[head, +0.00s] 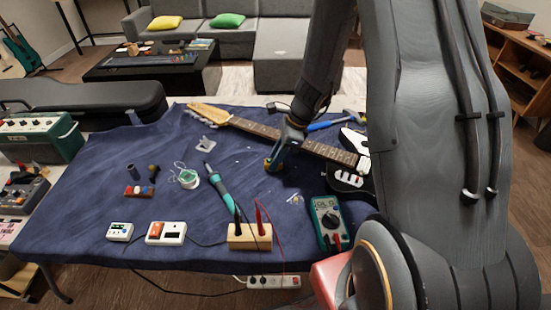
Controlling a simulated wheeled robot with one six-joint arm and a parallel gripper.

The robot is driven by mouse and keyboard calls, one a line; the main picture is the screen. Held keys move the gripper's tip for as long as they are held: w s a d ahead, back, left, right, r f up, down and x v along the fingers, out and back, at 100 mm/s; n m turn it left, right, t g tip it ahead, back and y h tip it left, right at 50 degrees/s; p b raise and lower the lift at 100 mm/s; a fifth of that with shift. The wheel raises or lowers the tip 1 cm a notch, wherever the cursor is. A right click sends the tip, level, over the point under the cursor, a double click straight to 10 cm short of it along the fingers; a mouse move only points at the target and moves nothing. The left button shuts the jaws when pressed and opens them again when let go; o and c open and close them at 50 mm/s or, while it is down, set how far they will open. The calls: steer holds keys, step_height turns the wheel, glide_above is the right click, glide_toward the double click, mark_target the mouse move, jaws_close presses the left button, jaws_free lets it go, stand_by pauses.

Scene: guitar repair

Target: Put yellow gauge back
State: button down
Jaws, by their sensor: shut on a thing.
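My gripper (273,164) is low over the middle of the blue-covered table, beside the guitar neck. It is shut on a small yellow-orange piece, the yellow gauge (267,163), of which only a little shows at the fingertips. I cannot tell whether the gauge touches the cloth. A small reddish rack (139,192) with several coloured pieces in it lies at the left of the table, apart from my gripper. Its slots are too small to make out.
The electric guitar (257,129) lies across the table's back right, partly behind my arm. A soldering iron (217,184), a solder spool (188,178), a wooden block (250,237) with probes, a multimeter (330,224) and two small boxes (166,233) (120,232) stand nearer the front.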

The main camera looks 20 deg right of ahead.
steer(key=shift+f, duration=0.2)
steer(key=shift+f, duration=0.1)
steer(key=c, duration=1.5)
jaws_free()
steer(key=v, duration=1.1)
steer(key=shift+s+a+r+n+g+h+b, duration=0.15)
steer(key=shift+s+a+r+n+h, duration=0.55)
steer(key=shift+s+n, duration=2.45)
steer(key=shift+s+a+r+n+g+h+b, duration=0.1)
steer(key=shift+s+a+r+n+h, duration=0.6)
steer(key=shift+s+n, duration=2.4)
steer(key=shift+s+a+r+n+g+h+b, duration=0.15)
steer(key=shift+s+a+r+n+h, duration=1)
steer(key=shift+n, duration=3.5)
steer(key=shift+s+d+f+y, duration=0.25)
steer(key=shift+s+f+y, duration=0.25)
steer(key=shift+f, duration=0.2)
